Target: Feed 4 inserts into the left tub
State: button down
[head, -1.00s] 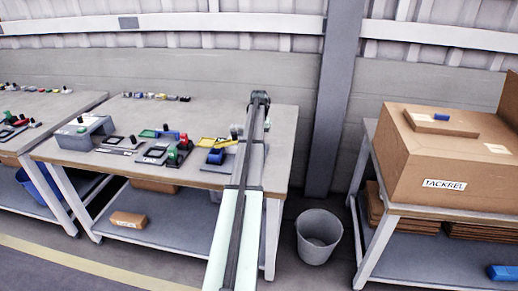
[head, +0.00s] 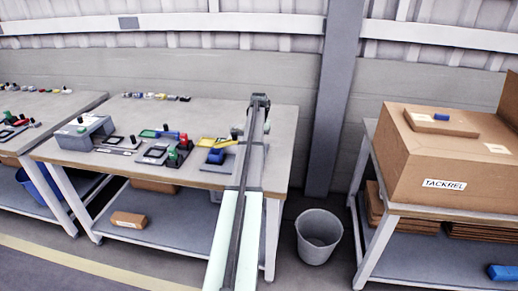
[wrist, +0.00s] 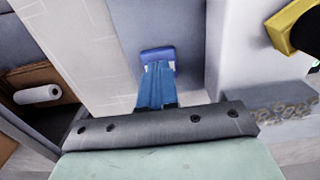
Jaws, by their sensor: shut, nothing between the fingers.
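My gripper (wrist: 157,72) shows in the wrist view as blue fingers, shut together with nothing between them, reaching out past a grey bolted bar. In the head view my arm reaches over the right end of the middle bench, and its links hide much of the gripper there. A cluster of small grey ring-like shapes (wrist: 272,117) shows at the right of the wrist view; I cannot tell whether they are the inserts. Small dark trays (head: 155,153) lie on the bench. I cannot tell which thing is the left tub.
The middle bench (head: 215,112) also bears a grey box (head: 84,132), a blue-and-yellow item (head: 216,155) beside my arm, and a row of small coloured parts at its back. A grey bin (head: 319,237) stands on the floor. A cardboard box (head: 445,155) sits on the right bench.

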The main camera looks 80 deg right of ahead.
jog(key=shift+r, duration=3.5)
notch_tip(320, 180, up, 6)
jog(key=shift+f, duration=0.1)
jog(key=shift+f, duration=5.45)
